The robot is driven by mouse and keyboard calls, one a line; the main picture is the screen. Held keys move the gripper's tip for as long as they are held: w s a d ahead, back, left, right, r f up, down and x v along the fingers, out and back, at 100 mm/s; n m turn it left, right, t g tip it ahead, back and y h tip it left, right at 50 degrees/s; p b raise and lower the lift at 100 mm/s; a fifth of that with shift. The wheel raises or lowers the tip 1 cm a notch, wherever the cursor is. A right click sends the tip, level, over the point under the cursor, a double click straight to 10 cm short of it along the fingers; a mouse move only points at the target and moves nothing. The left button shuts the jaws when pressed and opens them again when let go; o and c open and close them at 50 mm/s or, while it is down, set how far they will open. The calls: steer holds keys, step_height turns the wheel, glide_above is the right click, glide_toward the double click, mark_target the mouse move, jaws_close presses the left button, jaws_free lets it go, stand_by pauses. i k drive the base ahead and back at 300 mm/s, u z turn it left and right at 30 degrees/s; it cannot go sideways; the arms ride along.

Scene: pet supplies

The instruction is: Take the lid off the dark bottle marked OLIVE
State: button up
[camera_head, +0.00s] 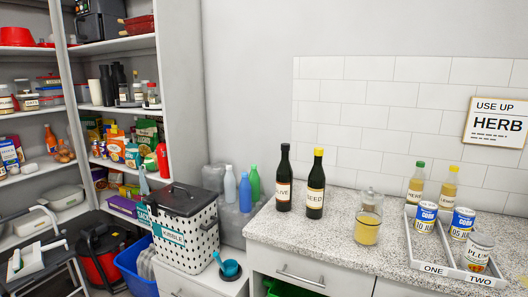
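The dark bottle whose label reads "LIVE" in its visible part (283,182) stands upright on the speckled counter, near its left end. A black lid (285,147) sits on its neck. Right beside it on the right stands a similar dark bottle marked "SEED" (316,187), with a yellow lid (318,152). The first letter of the left bottle's label is turned out of sight. My gripper is not in this view.
A glass jar with yellow contents (367,226) stands right of the bottles. A grey tray marked ONE and TWO (450,271) holds cans and two bottles. A polka-dot bin (185,230) stands lower left. The counter in front of the dark bottles is clear.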

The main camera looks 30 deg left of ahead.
mark_target(285, 147)
steer(key=u, duration=1.2)
steer(key=i, duration=1)
steer(key=u, duration=0.05)
